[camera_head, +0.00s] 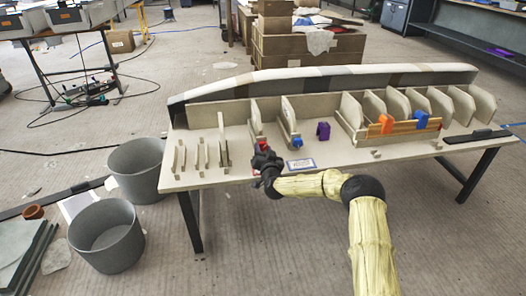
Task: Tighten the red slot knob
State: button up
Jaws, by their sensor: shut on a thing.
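My gripper (264,158) is at the front middle of the mould table (230,176), reached from the right by my yellow-sleeved arm. Its jaws are shut. A red patch, which looks like the red slot knob (264,145), shows right at the jaws, low on an upright beige plate (256,118). The jaws and wrist hide most of it, and its slot cannot be made out. A smaller red spot shows lower beside the wrist. I cannot tell whether that is part of the gripper.
A blue knob (297,142) sits at the neighbouring plate, with a purple clamp (323,130) right of it. Orange (386,124) and blue (420,119) pieces stand at a wooden strip. A label card (301,165) lies close by. Grey buckets (107,236) stand on the floor left.

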jog(key=shift+m, duration=0.6)
jog(key=o, duration=1)
jog(key=p+v, duration=0.5)
jog(key=v, duration=1.2)
jog(key=shift+s, duration=0.25)
jog(key=shift+r, duration=0.1)
